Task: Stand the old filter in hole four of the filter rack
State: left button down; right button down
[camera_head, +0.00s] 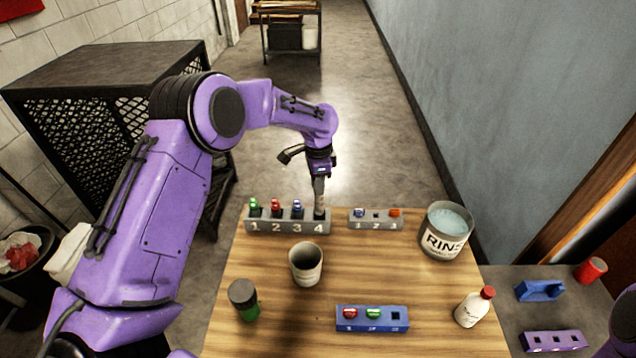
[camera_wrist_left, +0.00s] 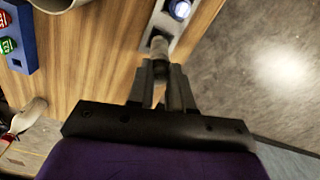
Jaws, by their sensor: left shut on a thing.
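The old filter (camera_head: 319,197), a dull grey-brown cylinder, stands upright at hole four of the grey filter rack (camera_head: 287,227), with its lower end at the hole. How deep it sits cannot be told. My left gripper (camera_head: 319,177) is above the rack, shut on the filter's upper part. In the left wrist view, the fingers (camera_wrist_left: 165,75) close around the filter (camera_wrist_left: 160,46) over the end of the rack (camera_wrist_left: 186,28). Holes one, two and three hold a green, a red and a blue filter. My right gripper is out of view.
A smaller grey rack (camera_head: 376,226) stands right of the filter rack, and the RINSE pot (camera_head: 445,232) further right.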

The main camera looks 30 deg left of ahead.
aim_at(318, 198)
pick_arm(q)
jog(key=shift+f+b, duration=0.8)
jog(key=shift+f, duration=2.25)
dwell(0.9)
jog(key=c, duration=0.6)
grip_release()
jog(key=shift+r, duration=0.15)
notch_tip(318, 198, up, 2)
jog(key=shift+r+p, duration=0.1)
jog(key=shift+p, duration=0.75)
jog(key=shift+r, duration=2.3)
